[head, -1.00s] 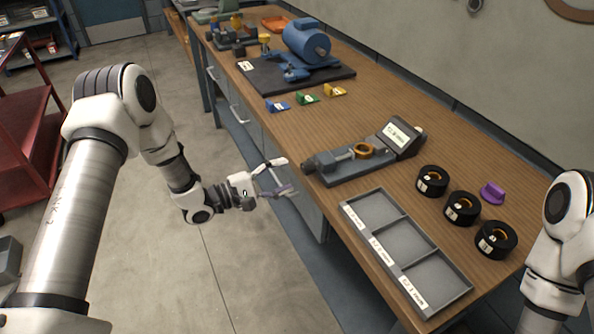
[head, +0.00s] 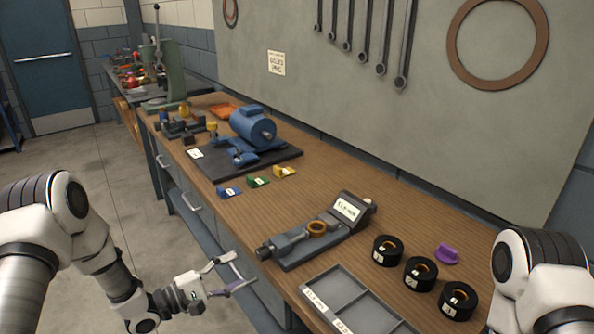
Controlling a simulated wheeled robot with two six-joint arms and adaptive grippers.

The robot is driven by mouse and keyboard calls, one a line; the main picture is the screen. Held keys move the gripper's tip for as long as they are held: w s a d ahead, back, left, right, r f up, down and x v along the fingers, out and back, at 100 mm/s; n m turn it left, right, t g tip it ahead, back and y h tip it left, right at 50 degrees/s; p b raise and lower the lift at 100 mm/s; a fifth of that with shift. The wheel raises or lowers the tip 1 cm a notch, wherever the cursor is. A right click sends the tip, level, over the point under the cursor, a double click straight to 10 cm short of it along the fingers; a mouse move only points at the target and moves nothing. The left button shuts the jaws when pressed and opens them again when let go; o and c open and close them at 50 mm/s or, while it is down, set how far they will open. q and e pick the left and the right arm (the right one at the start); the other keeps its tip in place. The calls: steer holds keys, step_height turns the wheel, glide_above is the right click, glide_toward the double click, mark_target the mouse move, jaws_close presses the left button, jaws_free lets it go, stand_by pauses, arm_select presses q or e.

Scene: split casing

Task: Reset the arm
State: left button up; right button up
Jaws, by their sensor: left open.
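My left gripper (head: 236,273) is open and empty. It hangs over the floor in front of the workbench (head: 388,203), left of the measuring device. My left arm (head: 95,250) comes in from the left, bent at the elbow. Of my right arm (head: 535,275), only upper white links show at the lower right. The right gripper is out of the picture.
On the bench stand a grey measuring device (head: 300,247) with an orange ring (head: 317,227), a compartment tray (head: 340,285), several black rings (head: 388,250), a purple piece (head: 447,253), small coloured blocks (head: 258,181) and a blue motor (head: 252,127) on a dark mat.

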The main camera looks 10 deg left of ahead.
arm_select(q)
steer(key=s+d+f+g+y, duration=0.4)
steer(key=s+d+f, duration=0.3)
steer(key=s+f, duration=0.45)
steer(key=s+a+f+m+g+y, duration=0.2)
steer(key=s+a+f+m+y, duration=0.1)
steer(key=s, duration=0.4)
steer(key=s+a+f+m+g+y, duration=0.2)
steer(key=s+f+m+g+y, duration=0.1)
steer(key=s+m, duration=0.3)
steer(key=s+a+f+m+g+y, duration=0.2)
steer(key=s+a+f+m+g, duration=0.1)
steer(key=s, duration=0.5)
steer(key=shift+s+a+f+m+y, duration=0.2)
steer(key=shift+s+a+m+y, duration=0.15)
steer(key=shift+m, duration=0.35)
